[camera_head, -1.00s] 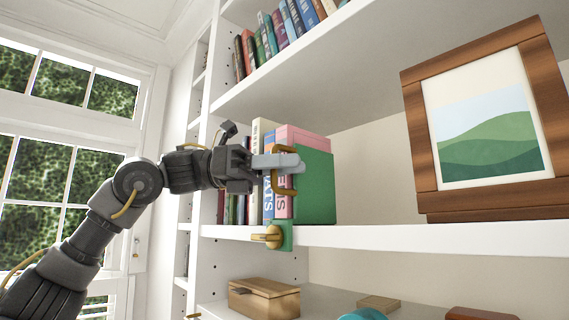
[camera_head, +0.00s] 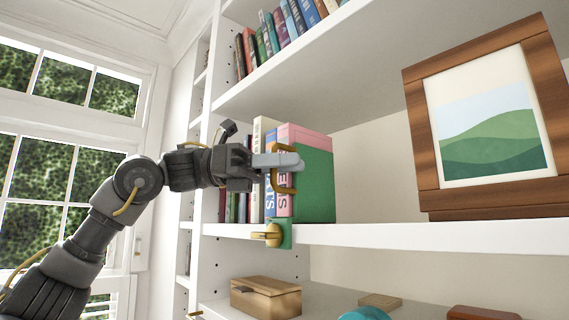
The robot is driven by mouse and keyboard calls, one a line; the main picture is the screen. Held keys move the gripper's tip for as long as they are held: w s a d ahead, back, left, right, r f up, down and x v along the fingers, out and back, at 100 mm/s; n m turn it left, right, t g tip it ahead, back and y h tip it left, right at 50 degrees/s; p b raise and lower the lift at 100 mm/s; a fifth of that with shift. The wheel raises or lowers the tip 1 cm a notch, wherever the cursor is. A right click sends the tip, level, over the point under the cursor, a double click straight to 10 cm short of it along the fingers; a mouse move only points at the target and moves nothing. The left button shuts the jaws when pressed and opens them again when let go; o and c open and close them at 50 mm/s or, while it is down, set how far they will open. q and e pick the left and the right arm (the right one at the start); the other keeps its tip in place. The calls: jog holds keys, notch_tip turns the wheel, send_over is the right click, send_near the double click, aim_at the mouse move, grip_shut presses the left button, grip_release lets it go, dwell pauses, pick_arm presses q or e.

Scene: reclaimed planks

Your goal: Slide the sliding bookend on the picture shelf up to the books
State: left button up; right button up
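The sliding bookend (camera_head: 316,186) is a green plate with a brass handle (camera_head: 284,183) at its front and a brass clamp (camera_head: 268,235) at the shelf edge. It stands upright on the picture shelf (camera_head: 400,236), right beside the row of books (camera_head: 257,180). A pink book is next to it; I cannot tell whether they touch. My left gripper (camera_head: 287,161) reaches in from the left at the handle, its grey fingers across the handle's upper part. Whether the fingers grip the handle is hard to see. My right gripper is not in view.
A wooden framed landscape picture (camera_head: 487,125) stands on the same shelf to the right, with free shelf between it and the bookend. More books (camera_head: 285,30) fill the shelf above. A wooden box (camera_head: 265,297) and a teal object (camera_head: 363,314) are below.

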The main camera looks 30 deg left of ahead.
pick_arm(q)
jog(key=shift+o, duration=0.4)
jog(key=shift+a, duration=0.1)
jog(key=v, duration=1)
jog(key=shift+a+b, duration=0.25)
jog(key=shift+b, duration=0.2)
jog(key=shift+s, duration=0.15)
